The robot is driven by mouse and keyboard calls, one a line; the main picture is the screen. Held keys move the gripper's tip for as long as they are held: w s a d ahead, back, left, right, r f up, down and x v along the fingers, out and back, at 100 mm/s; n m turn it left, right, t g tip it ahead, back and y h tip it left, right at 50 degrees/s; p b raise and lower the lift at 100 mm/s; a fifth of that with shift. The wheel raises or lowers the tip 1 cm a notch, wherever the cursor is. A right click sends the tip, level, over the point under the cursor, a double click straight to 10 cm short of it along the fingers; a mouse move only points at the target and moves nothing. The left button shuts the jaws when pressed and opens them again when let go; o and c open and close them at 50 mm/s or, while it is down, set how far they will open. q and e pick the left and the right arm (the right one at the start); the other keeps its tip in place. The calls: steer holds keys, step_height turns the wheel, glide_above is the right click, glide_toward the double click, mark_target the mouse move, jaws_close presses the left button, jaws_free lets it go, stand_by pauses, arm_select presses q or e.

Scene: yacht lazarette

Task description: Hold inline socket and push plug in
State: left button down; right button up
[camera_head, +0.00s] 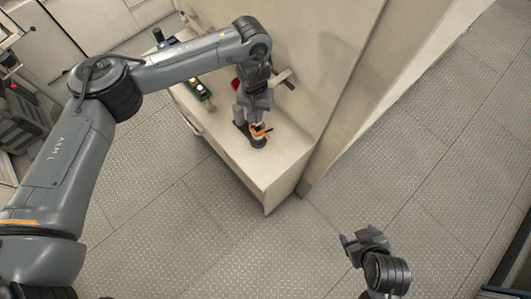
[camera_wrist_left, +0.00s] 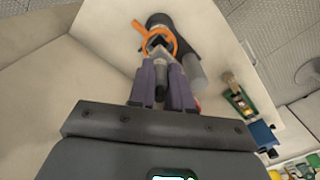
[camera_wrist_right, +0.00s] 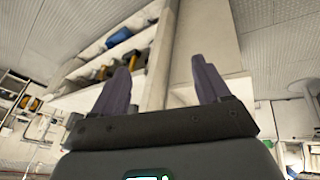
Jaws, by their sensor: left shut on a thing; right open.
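My left gripper (camera_head: 254,122) is over the pale counter, its fingers pointing down. In the left wrist view the fingers (camera_wrist_left: 166,82) are shut on a small grey connector (camera_wrist_left: 160,80), which seems to be the inline socket; the fingers partly hide it. An orange loop (camera_wrist_left: 144,40) lies around its pale far end, and the orange also shows in the head view (camera_head: 261,131). A black round piece (camera_head: 258,142) is just beyond the fingertips. I cannot make out a plug for certain. My right gripper (camera_head: 361,240) is open and empty, away from the counter; its fingers spread in its wrist view (camera_wrist_right: 160,85).
The counter (camera_head: 278,171) has a free front corner. A green and yellow item (camera_head: 203,92), a red item (camera_head: 236,84) and a blue item (camera_head: 161,38) are farther back on it. A tall pale panel (camera_head: 330,60) stands right behind. Open floor (camera_head: 230,240) surrounds the counter's front.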

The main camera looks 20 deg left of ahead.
steer(key=w+a+f+n+t+y, duration=0.1)
steer(key=a+f+n, duration=0.3)
steer(key=a+n, duration=0.6)
steer(key=w+a+f+n+t+y, duration=0.2)
steer(key=w+a+f+n+y, duration=0.1)
steer(key=a+n, duration=0.8)
steer(key=w+a+f+n+t+y, duration=0.2)
steer(key=a+f+n, duration=0.3)
steer(key=a+n, duration=0.6)
steer(key=shift+w+a+f, duration=0.1)
steer(key=shift+w+f, duration=0.05)
steer(key=shift+w, duration=0.3)
steer(key=shift+w+a+f, duration=0.1)
steer(key=shift+w, duration=0.3)
steer(key=w+n, duration=0.2)
steer(key=w, duration=0.1)
steer(key=shift+d+y, duration=0.15)
steer(key=shift+y, duration=0.15)
steer(key=n+t, duration=0.1)
glide_toward(260, 139)
steer(key=shift+s+f, duration=0.15)
steer(key=shift+f, duration=0.25)
steer(key=shift+w+a+r, duration=0.1)
steer(key=shift+w+a, duration=0.2)
steer(key=shift+w, duration=0.3)
steer(key=shift+x, duration=5.45)
steer(key=shift+a+r, duration=0.15)
steer(key=shift+r, duration=0.05)
